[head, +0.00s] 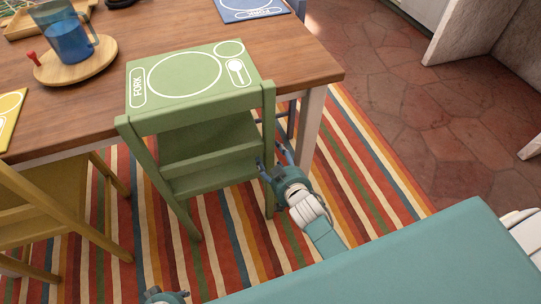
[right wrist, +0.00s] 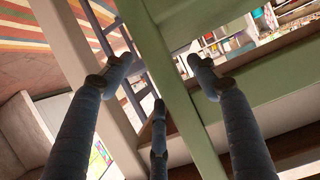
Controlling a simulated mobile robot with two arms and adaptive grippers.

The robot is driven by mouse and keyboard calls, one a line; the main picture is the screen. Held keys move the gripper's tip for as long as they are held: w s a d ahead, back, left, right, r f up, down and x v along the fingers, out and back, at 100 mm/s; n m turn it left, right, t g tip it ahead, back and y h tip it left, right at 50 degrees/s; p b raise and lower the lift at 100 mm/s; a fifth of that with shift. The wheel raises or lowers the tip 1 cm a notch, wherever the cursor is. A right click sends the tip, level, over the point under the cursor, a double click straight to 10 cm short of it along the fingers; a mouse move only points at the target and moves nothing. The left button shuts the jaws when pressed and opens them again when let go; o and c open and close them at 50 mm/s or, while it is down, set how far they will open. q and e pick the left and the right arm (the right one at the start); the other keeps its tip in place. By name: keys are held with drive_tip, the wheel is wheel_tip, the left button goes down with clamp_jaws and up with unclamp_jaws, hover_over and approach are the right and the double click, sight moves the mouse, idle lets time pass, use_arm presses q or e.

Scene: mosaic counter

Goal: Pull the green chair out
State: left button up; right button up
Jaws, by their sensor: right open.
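The green chair (head: 216,173) stands at the table's near edge with its back toward me. Its seat lies partly under the table. My right gripper (head: 273,162) is beside the right post of the chair's back, low down. In the right wrist view, a green chair post (right wrist: 176,92) runs diagonally between the open fingers (right wrist: 159,69), with no clear grip on it. A teal piece (head: 165,296) at the bottom edge of the head view appears to be part of my left gripper; its fingers are hidden.
The wooden table (head: 300,65) holds a green placemat (head: 185,74), a blue pitcher (head: 68,40) on a round board and other mats. A yellow chair (head: 62,205) stands left of the green chair. A striped rug (head: 345,165) lies below, with open floor at right.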

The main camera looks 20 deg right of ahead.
use_arm(q)
drive_tip(key=shift+w+r+b, duration=0.2)
drive_tip(key=shift+w+r, duration=0.05)
drive_tip(key=shift+r, duration=0.6)
drive_tip(key=shift+w+r+b, duration=0.15)
drive_tip(key=shift+w+r, duration=0.1)
drive_tip(key=shift+r, duration=0.6)
use_arm(e)
drive_tip(key=shift+x, duration=1.9)
drive_tip(key=shift+c, duration=0.3)
clamp_jaws()
